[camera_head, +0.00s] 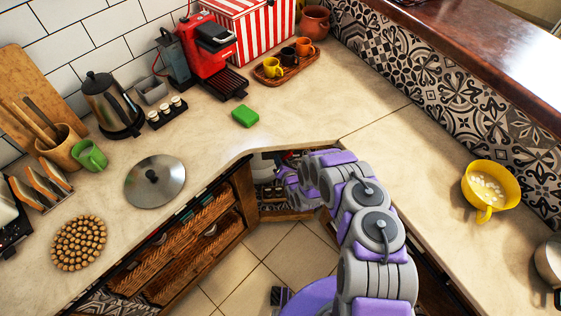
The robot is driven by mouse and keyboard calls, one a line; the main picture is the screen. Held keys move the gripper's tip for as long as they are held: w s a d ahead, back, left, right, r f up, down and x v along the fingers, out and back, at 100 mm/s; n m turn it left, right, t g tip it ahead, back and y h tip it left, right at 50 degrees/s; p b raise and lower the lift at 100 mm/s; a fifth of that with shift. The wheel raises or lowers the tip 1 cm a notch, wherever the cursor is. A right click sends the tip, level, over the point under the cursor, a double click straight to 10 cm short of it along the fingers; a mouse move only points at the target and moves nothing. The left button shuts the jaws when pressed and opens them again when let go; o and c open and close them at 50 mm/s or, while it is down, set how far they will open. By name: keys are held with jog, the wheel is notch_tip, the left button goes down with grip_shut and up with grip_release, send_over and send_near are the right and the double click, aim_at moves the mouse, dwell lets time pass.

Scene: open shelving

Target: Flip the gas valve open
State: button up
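My arm reaches down into the open corner shelf (282,214) under the counter. My gripper (283,178) is at the far end of the arm, inside the corner opening. It is small and dark there, and its fingers cannot be made out. A pale rounded object (262,168) stands in the opening just left of my gripper, with a small reddish part near its upper right. I cannot make out the gas valve. It may be hidden by the counter edge or my arm, and I cannot tell whether anything touches it.
The counter (300,110) overhangs the opening. Wicker drawers (195,235) line its left side. On top are a green sponge (245,116), a pan lid (155,181), a red coffee machine (212,60) and a yellow cup (490,187). Tiled floor (265,262) lies below.

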jog(key=shift+a, duration=0.15)
jog(key=c, duration=0.3)
grip_shut()
jog(key=shift+a+r+m+y+b, duration=0.3)
jog(key=shift+m+y+b, duration=0.2)
jog(key=shift+m+b, duration=0.3)
jog(key=shift+s+a+r+m+y+b, duration=0.1)
jog(key=shift+a+r+m+y+b, duration=0.25)
jog(key=shift+r+m, duration=0.35)
jog(key=shift+f, duration=0.1)
jog(key=o, duration=0.7)
grip_release()
jog(key=shift+t, duration=0.3)
